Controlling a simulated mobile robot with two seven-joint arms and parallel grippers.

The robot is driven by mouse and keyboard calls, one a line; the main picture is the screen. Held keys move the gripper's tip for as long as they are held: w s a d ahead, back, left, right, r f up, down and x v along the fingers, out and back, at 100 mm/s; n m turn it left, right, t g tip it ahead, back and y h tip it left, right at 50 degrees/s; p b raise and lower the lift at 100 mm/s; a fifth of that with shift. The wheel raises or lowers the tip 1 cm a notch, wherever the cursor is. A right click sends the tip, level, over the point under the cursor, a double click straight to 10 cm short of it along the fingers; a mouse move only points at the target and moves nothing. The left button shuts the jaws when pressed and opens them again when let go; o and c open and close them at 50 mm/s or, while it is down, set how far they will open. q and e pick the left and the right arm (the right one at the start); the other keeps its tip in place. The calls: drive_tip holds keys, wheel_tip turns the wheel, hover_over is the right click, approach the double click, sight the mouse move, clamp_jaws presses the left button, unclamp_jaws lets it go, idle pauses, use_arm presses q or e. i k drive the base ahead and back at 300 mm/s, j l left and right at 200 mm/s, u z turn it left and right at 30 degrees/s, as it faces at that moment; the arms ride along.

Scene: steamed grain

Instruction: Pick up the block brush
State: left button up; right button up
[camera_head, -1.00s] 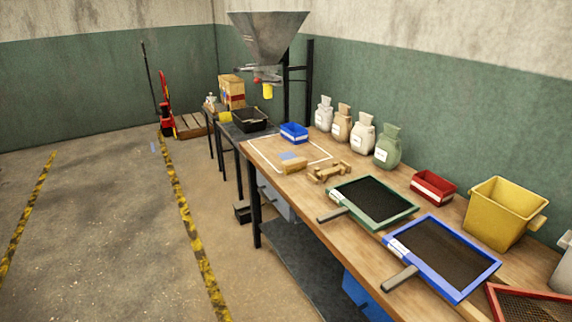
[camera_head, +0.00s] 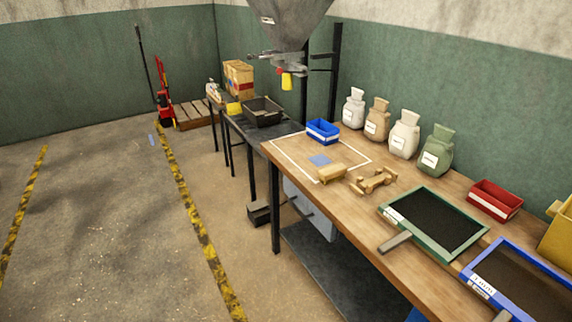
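A small tan block-shaped item (camera_head: 331,174), which looks like the block brush, lies on the wooden workbench (camera_head: 345,221). It is at the front edge of a white-outlined rectangle. Its bristles cannot be made out at this size. Right beside it, to the right, lies a second wooden piece (camera_head: 373,180) with knobbed ends. A small blue-grey patch (camera_head: 319,160) is just behind the block. Neither of my grippers is in view.
A green-framed sieve (camera_head: 398,214) and a blue-framed sieve (camera_head: 484,285) lie to the right. A blue bin (camera_head: 323,131), several sacks (camera_head: 436,152) and a red bin (camera_head: 495,201) stand behind. A hopper (camera_head: 289,22) hangs above. The floor left of the bench is open.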

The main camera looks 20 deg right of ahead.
sight(330, 174)
drive_tip(key=i+j+u, duration=0.15)
drive_tip(key=i+u, duration=0.25)
drive_tip(key=i, duration=0.85)
drive_tip(key=i+j+z, duration=0.1)
drive_tip(key=i+z, duration=0.4)
drive_tip(key=i+j+z, duration=0.2)
drive_tip(key=i+z, duration=0.25)
drive_tip(key=i+j+z, duration=0.2)
drive_tip(key=z, duration=0.3)
drive_tip(key=i+j+z, duration=0.1)
drive_tip(key=j+z, duration=0.25)
drive_tip(key=z, duration=0.15)
drive_tip(key=i+j+z, duration=0.15)
drive_tip(key=j+z, duration=0.55)
drive_tip(key=j, duration=0.25)
drive_tip(key=i, duration=0.05)
